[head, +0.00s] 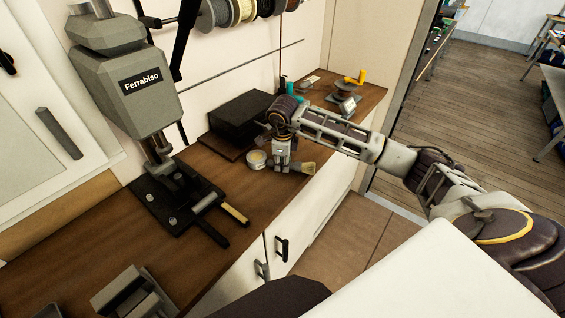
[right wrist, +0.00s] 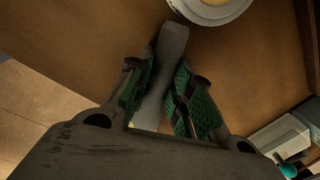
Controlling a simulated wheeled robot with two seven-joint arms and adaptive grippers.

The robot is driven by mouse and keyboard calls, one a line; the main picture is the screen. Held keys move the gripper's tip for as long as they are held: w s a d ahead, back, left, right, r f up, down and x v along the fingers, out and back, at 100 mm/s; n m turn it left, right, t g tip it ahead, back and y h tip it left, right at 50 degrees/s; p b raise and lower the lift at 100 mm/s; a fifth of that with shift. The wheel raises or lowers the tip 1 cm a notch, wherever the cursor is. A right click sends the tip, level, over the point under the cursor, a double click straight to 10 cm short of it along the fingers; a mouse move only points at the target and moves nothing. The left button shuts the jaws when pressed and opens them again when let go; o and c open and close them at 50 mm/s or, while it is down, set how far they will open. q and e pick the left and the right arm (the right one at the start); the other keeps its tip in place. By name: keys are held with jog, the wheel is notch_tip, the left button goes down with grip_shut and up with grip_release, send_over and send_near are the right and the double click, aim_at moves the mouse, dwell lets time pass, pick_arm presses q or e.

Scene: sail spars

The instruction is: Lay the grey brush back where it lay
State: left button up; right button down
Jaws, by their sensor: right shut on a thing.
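My right gripper (head: 282,165) is low over the wooden bench top, beside a small round tin. It is shut on the grey brush, whose tan bristles (head: 308,168) stick out to the right of the fingers in the head view. In the right wrist view, the brush's flat grey handle (right wrist: 168,62) runs between the green finger pads of the gripper (right wrist: 165,95). I cannot tell whether the brush touches the bench. My left gripper is not in view.
The round tin (head: 256,160) stands close to the left of the gripper; it also shows in the right wrist view (right wrist: 212,10). A black box (head: 240,122) is behind it. A press (head: 125,85) stands to the left. The bench's front edge is near.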

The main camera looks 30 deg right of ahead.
jog(key=shift+f, duration=0.2)
jog(key=c, duration=1.2)
grip_release()
jog(key=shift+r, duration=0.2)
jog(key=r, duration=0.4)
jog(key=s+r, duration=0.1)
jog(key=r, duration=0.6)
jog(key=shift+s+a+r, duration=0.2)
jog(key=shift+a+r, duration=0.1)
jog(key=shift+a, duration=0.1)
jog(key=shift+s+f, duration=0.1)
